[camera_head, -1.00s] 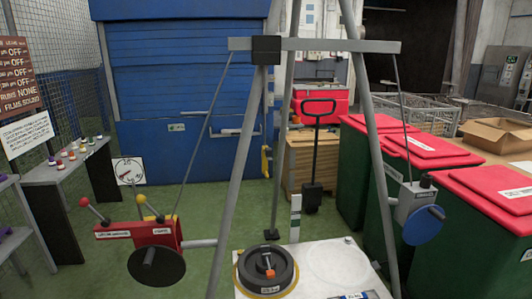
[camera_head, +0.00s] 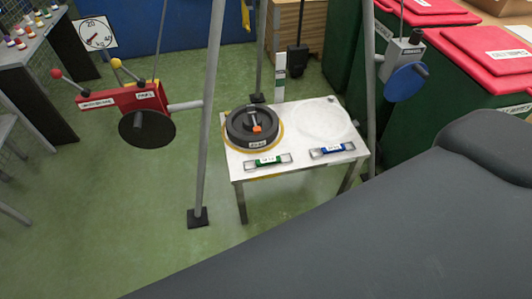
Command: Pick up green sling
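A green-labelled sling (camera_head: 267,162), a short bar with pale end pieces, lies on the front left of the small white table (camera_head: 300,144). A similar blue-labelled sling (camera_head: 332,150) lies to its right. A black round weight (camera_head: 253,126) with an orange part on top sits just behind the green one, on a yellow-edged ring. Neither of my grippers is in view. A large dark grey part of mine fills the lower right and hides the floor there.
Grey frame legs (camera_head: 207,120) stand left and right of the table. A red winch (camera_head: 124,98) with a black disc hangs at left and a grey winch with a blue disc (camera_head: 406,82) at right. Green bins with red lids (camera_head: 486,50) stand at right. Green floor in front left is clear.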

